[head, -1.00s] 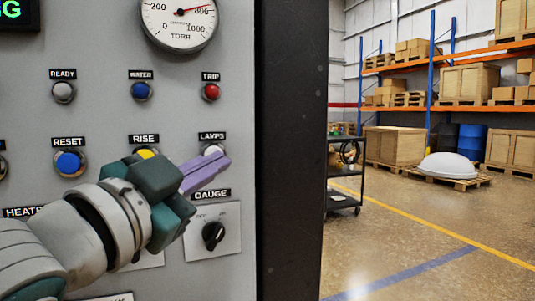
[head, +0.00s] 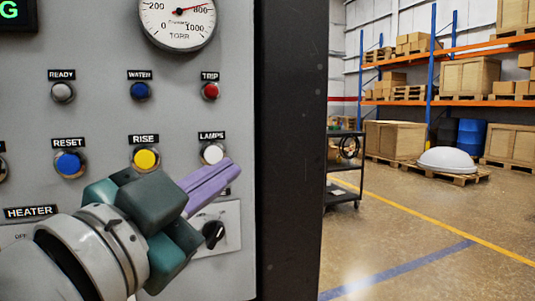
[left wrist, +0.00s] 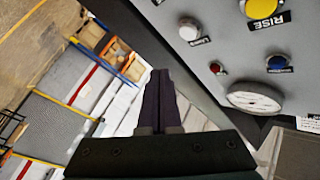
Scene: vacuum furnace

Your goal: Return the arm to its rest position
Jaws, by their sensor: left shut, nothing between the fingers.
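My left gripper (head: 212,184) is in front of the furnace control panel (head: 105,110) in the head view, with its purple fingers together and nothing between them. It lies just below the white LAMPS button (head: 212,154) and hides most of the GAUGE label and part of the gauge knob (head: 213,234). I cannot tell from the head view how far it stands off the panel. In the left wrist view the shut dark fingers (left wrist: 160,100) point past the panel's edge, clear of the buttons. My right gripper is not in view.
The yellow RISE button (head: 145,159), blue RESET button (head: 69,163) and TORR dial (head: 178,20) are on the panel. A dark cabinet edge (head: 290,150) borders it. Beyond stand a black cart (head: 343,170), crates and shelving, with open floor (head: 430,220).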

